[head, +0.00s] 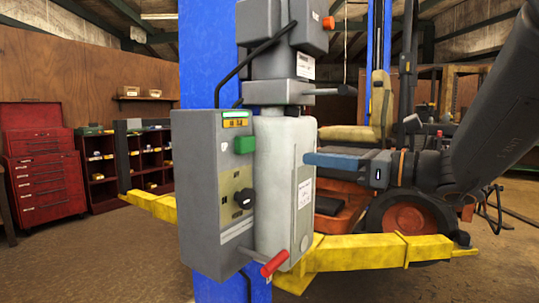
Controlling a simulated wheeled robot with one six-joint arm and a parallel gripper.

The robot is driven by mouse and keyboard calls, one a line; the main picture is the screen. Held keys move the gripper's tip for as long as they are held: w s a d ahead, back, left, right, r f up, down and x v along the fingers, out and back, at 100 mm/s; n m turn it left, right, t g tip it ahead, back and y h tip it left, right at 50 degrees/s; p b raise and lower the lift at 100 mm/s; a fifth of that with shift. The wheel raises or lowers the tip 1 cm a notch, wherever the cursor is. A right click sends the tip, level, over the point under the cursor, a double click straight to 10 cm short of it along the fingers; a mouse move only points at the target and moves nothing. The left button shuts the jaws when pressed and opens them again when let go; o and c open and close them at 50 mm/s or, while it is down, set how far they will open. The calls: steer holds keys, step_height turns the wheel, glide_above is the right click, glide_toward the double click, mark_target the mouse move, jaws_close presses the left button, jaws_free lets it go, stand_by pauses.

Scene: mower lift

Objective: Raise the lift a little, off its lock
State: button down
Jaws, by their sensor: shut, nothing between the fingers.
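The lift's blue post (206,60) carries a grey control box (208,190). The lift's lock is not clearly visible.
An orange mower (345,215) with a tan seat (358,133) stands behind the yellow lift arms (375,250). A red tool chest (43,160) and dark red shelves (100,170) stand at left. Bare floor (90,260) lies open at front left.

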steer(key=p, duration=0.4)
glide_toward(245, 144)
steer(key=w+a, duration=0.1)
steer(key=w, duration=0.1)
steer(key=w+a+f, duration=0.1)
steer(key=w, duration=0.1)
steer(key=w+a+f, duration=0.1)
steer(key=w, duration=0.1)
steer(key=shift+a+f, duration=0.2)
steer(key=shift+w+b, duration=0.15)
steer(key=shift+b, duration=0.15)
